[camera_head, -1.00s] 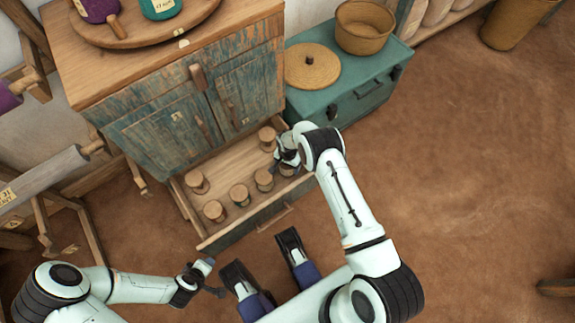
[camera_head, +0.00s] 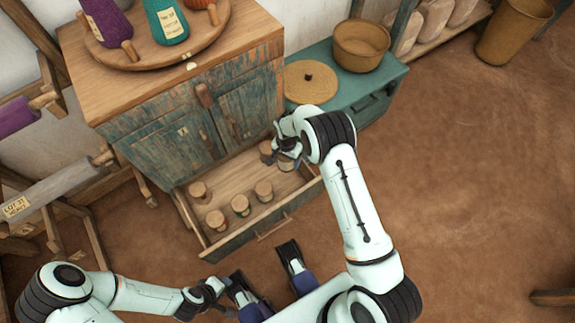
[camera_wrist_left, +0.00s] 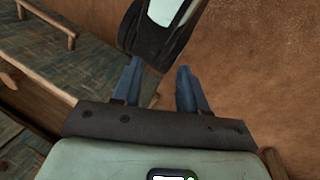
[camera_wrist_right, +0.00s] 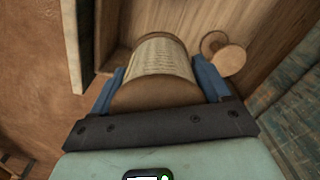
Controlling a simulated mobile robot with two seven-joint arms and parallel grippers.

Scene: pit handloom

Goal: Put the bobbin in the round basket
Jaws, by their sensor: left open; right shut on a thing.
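My right gripper (camera_head: 284,153) is shut on a bobbin (camera_wrist_right: 160,68) with wooden ends and a pale, lettered wrap, seen close in the right wrist view. The gripper is over the back right of the open drawer (camera_head: 232,243); whether the bobbin clears the drawer floor I cannot tell. The round basket (camera_head: 361,47), tan and open-topped, stands on a teal chest (camera_head: 365,105) behind and right of the gripper. My left gripper (camera_head: 232,298) is open and empty, low in front of the drawer; its open fingers show in the left wrist view (camera_wrist_left: 155,88).
Several other bobbins (camera_head: 241,205) stand in the drawer, some close to my right gripper. A round woven lid (camera_head: 311,82) lies beside the basket. The worn blue cabinet (camera_head: 190,135) rises behind the drawer. The floor on the right is mostly clear.

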